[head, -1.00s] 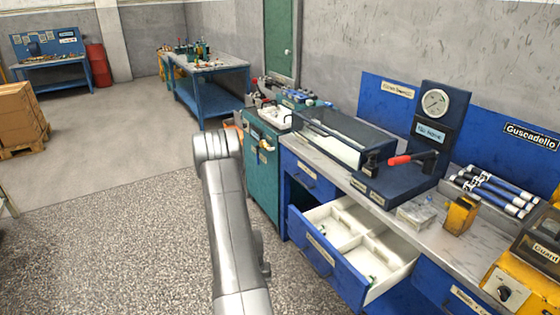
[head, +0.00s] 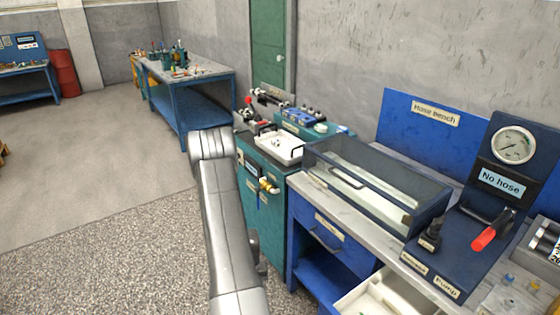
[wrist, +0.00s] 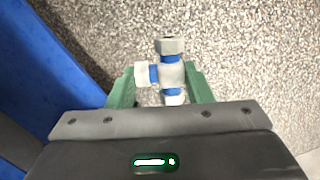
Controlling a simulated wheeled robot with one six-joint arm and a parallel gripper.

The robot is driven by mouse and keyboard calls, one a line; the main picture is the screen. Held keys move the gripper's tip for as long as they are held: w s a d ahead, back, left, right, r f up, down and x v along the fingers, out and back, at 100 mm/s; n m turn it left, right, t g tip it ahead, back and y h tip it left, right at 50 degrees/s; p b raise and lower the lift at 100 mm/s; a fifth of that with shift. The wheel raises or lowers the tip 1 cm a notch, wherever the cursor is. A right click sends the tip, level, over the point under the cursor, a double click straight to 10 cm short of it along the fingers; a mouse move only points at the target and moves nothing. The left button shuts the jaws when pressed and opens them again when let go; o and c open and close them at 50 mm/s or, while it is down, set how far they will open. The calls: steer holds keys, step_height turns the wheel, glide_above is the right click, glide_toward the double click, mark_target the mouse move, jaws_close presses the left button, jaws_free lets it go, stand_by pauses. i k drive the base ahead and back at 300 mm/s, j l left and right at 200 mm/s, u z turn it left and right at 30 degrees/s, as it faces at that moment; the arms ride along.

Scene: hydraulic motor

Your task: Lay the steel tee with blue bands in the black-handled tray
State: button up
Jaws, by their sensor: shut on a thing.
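The steel tee with blue bands (wrist: 170,73) shows in the wrist view between the two green fingers of my gripper (wrist: 163,85). My gripper is shut on it and holds it above the speckled floor. In the head view the gripper and tee are hidden; only my arm shows. A white tray with black handles (head: 282,146) sits on top of the teal cabinet in the head view, beyond the glass-sided tank. Some small dark items lie in the tray. The arm is to the left of the cabinet and apart from the tray.
The glass-sided tank (head: 375,185) stands on the hose bench, right of the tray. An open white-lined drawer (head: 375,298) juts out below. The pump stand with gauge (head: 490,190) has a red-handled lever (head: 490,232). Open floor (head: 90,240) lies left of the cabinet.

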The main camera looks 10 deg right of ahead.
mark_target(289, 153)
steer(key=i+j, duration=0.15)
steer(key=i, duration=0.35)
steer(key=i+j, duration=0.15)
steer(key=i, duration=0.3)
steer(key=i+j+z, duration=0.1)
steer(key=i, duration=0.4)
